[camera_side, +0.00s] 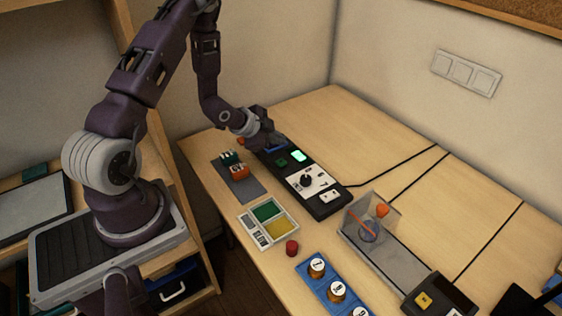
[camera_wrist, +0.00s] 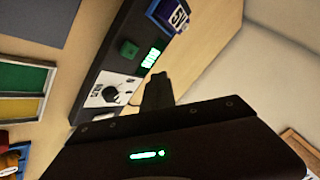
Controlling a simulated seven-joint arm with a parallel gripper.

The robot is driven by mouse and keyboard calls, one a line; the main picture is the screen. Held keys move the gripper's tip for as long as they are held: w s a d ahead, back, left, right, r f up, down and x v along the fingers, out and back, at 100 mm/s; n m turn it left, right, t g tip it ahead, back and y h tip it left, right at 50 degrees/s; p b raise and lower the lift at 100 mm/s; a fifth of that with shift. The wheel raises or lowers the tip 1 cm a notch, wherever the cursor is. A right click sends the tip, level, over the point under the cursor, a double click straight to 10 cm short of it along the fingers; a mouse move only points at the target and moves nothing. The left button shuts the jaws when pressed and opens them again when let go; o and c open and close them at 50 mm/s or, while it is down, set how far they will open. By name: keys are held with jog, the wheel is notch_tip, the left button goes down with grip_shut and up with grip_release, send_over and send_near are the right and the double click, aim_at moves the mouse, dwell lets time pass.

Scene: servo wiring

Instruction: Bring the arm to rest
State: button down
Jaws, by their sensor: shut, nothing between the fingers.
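My gripper (camera_side: 268,138) is at the back of the table, close to the far end of the black control panel. It is shut with nothing held. In the wrist view the dark gripper fingers (camera_wrist: 158,92) show above the dark gripper body, which has a green light on it. The black panel (camera_side: 329,209) carries a lit green display (camera_side: 299,156), a green button and a white plate with a black knob (camera_side: 306,180). In the wrist view the display (camera_wrist: 151,57) and the knob (camera_wrist: 111,93) also show. Whether the gripper touches the panel cannot be told.
A grey mat (camera_side: 246,187) holds small green and orange parts. A tray with green and yellow sections (camera_side: 268,221), a red cylinder (camera_side: 292,248), a blue rack (camera_side: 318,287) and a clear box (camera_side: 353,235) stand nearer. The table's back right is clear except for black cables.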

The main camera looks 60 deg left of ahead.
jog(key=s+d+r+n+g+y, duration=0.1)
jog(key=s+d+r+n, duration=0.15)
jog(key=r, duration=0.75)
jog(key=s+d+r+n+g, duration=0.1)
jog(key=d+r, duration=0.3)
jog(key=r, duration=0.5)
jog(key=s+d+r+n, duration=0.1)
jog(key=s+d+r, duration=0.2)
jog(key=s, duration=0.4)
jog(key=s+d+r+n+g+h, duration=0.1)
jog(key=s+d+r+n, duration=0.1)
jog(key=s+d, duration=0.3)
jog(key=s+d+r+n+h, duration=0.1)
jog(key=s+d+r, duration=0.3)
jog(key=s, duration=0.7)
jog(key=shift+d+g, duration=0.3)
jog(key=shift+d, duration=0.2)
